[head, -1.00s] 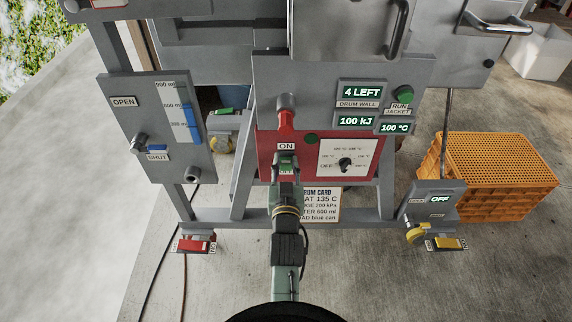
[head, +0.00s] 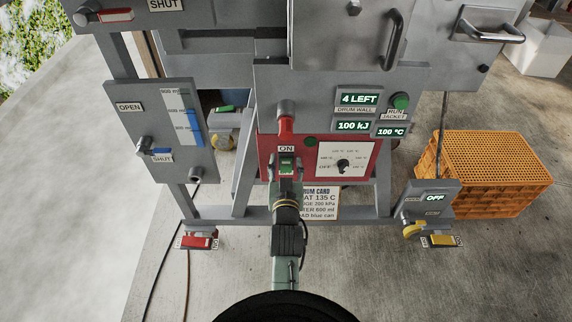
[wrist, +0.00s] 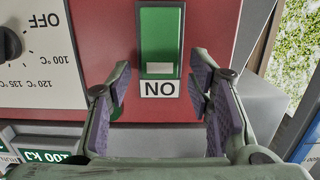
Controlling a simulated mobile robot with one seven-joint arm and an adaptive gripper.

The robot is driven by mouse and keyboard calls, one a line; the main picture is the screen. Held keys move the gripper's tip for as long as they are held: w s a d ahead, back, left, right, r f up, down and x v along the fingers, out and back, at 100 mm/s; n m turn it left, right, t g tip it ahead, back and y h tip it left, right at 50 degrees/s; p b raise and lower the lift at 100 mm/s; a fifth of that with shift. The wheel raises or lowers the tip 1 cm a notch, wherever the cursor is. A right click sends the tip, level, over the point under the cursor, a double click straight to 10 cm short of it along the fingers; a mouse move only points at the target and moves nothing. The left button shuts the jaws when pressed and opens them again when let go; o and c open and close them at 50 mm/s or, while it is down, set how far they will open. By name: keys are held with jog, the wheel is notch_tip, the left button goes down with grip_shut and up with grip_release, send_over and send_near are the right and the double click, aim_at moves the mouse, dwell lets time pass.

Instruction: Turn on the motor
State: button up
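No label that I can read says motor. A green rocker switch (head: 287,166) sits on the red panel (head: 268,165), under an ON label (head: 286,149). In the wrist view the green switch (wrist: 161,40) appears upside down, with a pale strip near its ON label. My gripper (head: 287,187) is just in front of and below the switch. In the wrist view my gripper (wrist: 160,82) is open, with one finger to each side of the switch and nothing between them. I cannot tell whether the switch is pressed.
A dial (head: 343,166) is right of the switch and a red-sleeved lever (head: 285,118) above it. A grey control box with an OFF display (head: 436,198) and yellow switch stands lower right. An orange crate (head: 497,168) lies behind it. Concrete floor (head: 385,285) is clear in front.

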notch_tip(320, 180, up, 10)
dwell(0.7)
